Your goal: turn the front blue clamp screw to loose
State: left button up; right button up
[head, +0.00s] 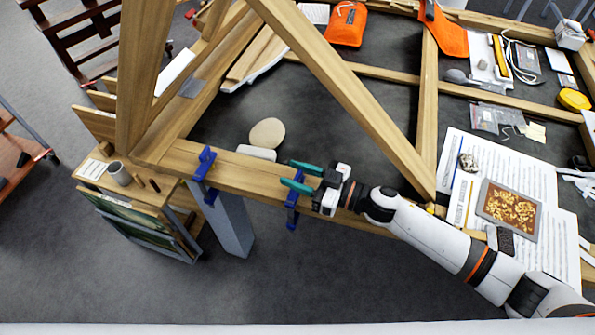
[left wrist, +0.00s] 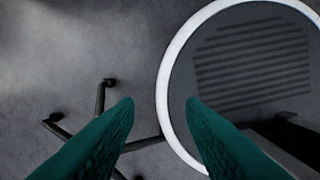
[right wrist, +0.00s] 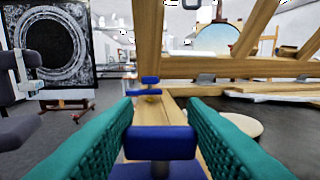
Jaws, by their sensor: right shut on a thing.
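The nearer blue clamp (head: 292,216) sits on the front wooden beam of the frame, partly hidden by my right gripper. My right gripper (head: 298,176) reaches it from the right with its green fingers. In the right wrist view, the blue top piece of this clamp (right wrist: 160,143) lies between the two fingers, which are shut on it. A second blue clamp (head: 205,163) is further left on the same beam and also shows beyond the first in the right wrist view (right wrist: 150,85). My left gripper (left wrist: 160,110) is open and empty above the floor, out of the head view.
A slanted wooden beam (head: 340,85) rises over the frame near my right arm. A round pale object (head: 267,132) and a white block (head: 256,152) are behind the front beam. A tray of gilt fragments (head: 508,208) lies on papers at right.

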jog(key=shift+n+g+y, duration=0.3)
jog(key=shift+n+g, duration=0.2)
jog(key=shift+g, duration=0.6)
jog(key=o, duration=1)
jog(key=shift+d, duration=0.1)
jog(key=v, duration=0.3)
jog(key=b+v, duration=0.1)
jog(key=v, duration=0.3)
jog(key=b+v, duration=0.1)
jog(key=v, duration=0.3)
jog(key=shift+f, duration=0.25)
jog(key=shift+s+d+r+b, duration=0.15)
jog(key=shift+d+b, duration=0.15)
jog(key=shift+d, duration=0.1)
